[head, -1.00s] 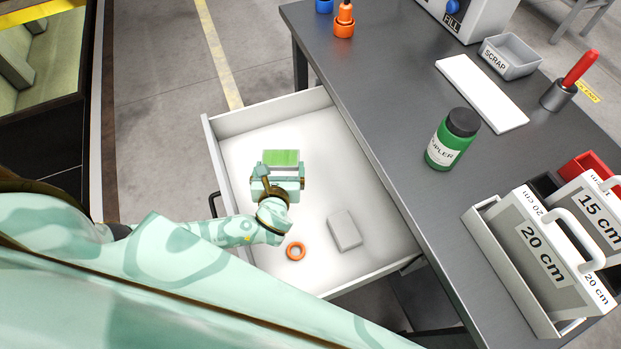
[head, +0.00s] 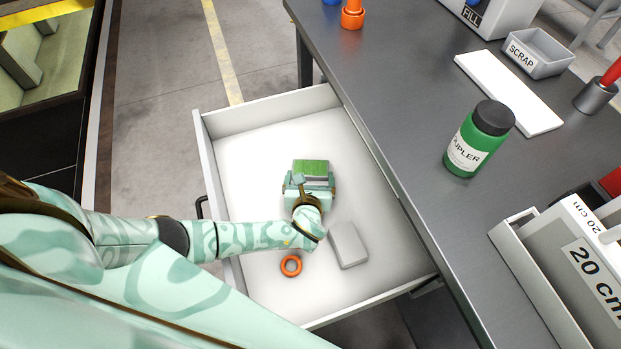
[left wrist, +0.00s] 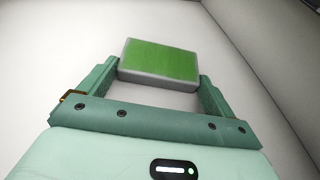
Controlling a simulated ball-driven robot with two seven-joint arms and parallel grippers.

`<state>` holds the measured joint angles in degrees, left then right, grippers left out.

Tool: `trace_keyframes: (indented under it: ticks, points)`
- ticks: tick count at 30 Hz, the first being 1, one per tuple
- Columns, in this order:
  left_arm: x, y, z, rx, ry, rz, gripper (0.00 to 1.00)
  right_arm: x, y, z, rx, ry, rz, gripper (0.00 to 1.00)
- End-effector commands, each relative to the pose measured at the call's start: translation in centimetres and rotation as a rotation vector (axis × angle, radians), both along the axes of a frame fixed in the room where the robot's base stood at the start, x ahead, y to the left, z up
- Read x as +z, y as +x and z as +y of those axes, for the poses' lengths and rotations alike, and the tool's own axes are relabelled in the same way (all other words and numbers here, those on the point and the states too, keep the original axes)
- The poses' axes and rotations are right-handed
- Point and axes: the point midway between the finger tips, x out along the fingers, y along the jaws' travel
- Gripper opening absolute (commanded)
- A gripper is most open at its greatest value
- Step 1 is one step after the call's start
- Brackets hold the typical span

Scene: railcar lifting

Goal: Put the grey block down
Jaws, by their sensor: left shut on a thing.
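A grey block with a green top face (head: 311,167) is between the fingers of my left gripper (head: 311,180), over the white floor of the open drawer (head: 250,160). In the left wrist view the grey block (left wrist: 158,62) spans the gap between the two green fingertips (left wrist: 160,78), green face showing. I cannot tell whether its underside touches the drawer floor. A second, plain grey block (head: 347,245) lies flat in the drawer, right of and nearer than my gripper. My right gripper is not in view.
An orange ring (head: 291,266) lies in the drawer near the front. The drawer floor beyond and left of my gripper is clear. The dark workbench (head: 400,90) stands at the right, with a green bottle (head: 478,140) on it.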

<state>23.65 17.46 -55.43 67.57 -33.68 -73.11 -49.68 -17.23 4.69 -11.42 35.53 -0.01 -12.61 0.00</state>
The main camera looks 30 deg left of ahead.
Motion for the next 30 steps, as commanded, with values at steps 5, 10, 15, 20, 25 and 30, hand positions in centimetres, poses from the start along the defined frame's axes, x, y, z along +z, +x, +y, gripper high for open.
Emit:
trace_keyframes:
  ticks: [5, 10, 15, 20, 25, 30]
  points:
    - [-0.2, 0.0, 0.0, 0.0, 0.002, -0.001, 0.57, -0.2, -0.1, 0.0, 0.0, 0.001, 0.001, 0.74]
    - [-0.1, 0.0, 0.0, 0.0, 0.001, -0.001, 1.0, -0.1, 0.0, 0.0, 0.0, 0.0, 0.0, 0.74]
    - [0.4, -0.2, -0.1, -0.001, 0.0, -0.001, 1.0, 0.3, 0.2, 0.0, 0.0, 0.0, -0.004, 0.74]
    - [1.8, -2.6, -1.3, -0.001, -0.002, -0.002, 1.0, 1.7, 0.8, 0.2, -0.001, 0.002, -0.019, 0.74]
    - [3.4, -6.0, -2.9, 0.0, -0.001, -0.003, 1.0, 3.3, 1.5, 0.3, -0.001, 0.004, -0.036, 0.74]
    - [4.5, -8.7, -4.2, -0.001, 0.0, -0.002, 1.0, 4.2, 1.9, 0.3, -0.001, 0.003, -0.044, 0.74]
